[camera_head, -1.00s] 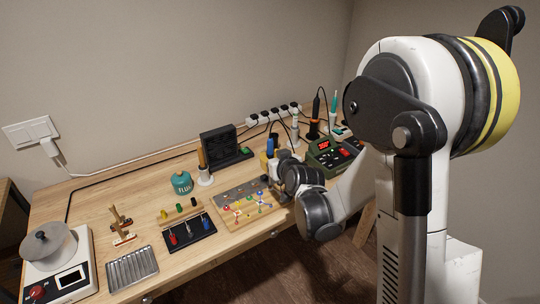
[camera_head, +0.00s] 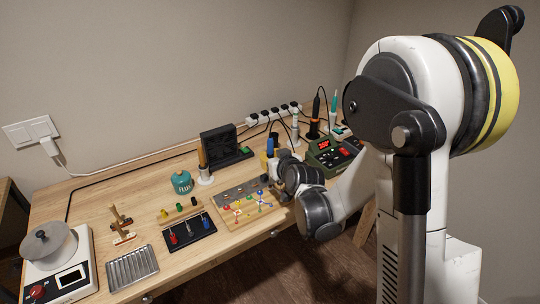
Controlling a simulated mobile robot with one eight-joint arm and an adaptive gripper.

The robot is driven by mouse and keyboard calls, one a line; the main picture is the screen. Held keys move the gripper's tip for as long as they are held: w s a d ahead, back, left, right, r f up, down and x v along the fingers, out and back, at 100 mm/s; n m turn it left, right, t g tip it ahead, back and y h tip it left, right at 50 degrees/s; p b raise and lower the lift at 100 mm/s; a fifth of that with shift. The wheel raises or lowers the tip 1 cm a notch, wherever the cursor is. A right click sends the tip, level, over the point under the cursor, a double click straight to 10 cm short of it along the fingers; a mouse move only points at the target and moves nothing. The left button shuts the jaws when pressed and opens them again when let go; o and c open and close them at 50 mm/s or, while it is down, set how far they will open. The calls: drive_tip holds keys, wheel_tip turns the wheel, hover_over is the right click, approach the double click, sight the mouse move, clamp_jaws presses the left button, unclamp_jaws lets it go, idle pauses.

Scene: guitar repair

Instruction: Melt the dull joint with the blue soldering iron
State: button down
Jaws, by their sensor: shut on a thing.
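The blue soldering iron (camera_head: 270,144) shows as a blue handle standing up beside my gripper (camera_head: 268,180). My gripper is shut on it at the right end of the wooden joint board, though its fingertips are small and partly covered by my wrist. The iron's tip is hidden. The wooden board (camera_head: 228,222) lies near the table's front edge, with a grey strip at the back and several coloured points joined by lines. Which point is the dull joint is too small to tell.
A black tool tray (camera_head: 203,242), a green flux jar (camera_head: 182,182) and a black fan unit (camera_head: 219,147) stand left of and behind the board. A green soldering station (camera_head: 325,158) is at the right. A scale with a pot (camera_head: 48,244) stands far left.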

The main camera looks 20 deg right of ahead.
sight(272, 141)
drive_tip(key=shift+f, duration=0.75)
idle(3.0)
drive_tip(key=shift+w+r, duration=0.1)
idle(0.7)
drive_tip(key=shift+r+p, duration=2.5)
drive_tip(key=shift+r, duration=0.95)
drive_tip(key=shift+d, duration=0.1)
drive_tip(key=d+r, duration=0.2)
drive_tip(key=d, duration=0.6)
drive_tip(key=shift+p, duration=0.4)
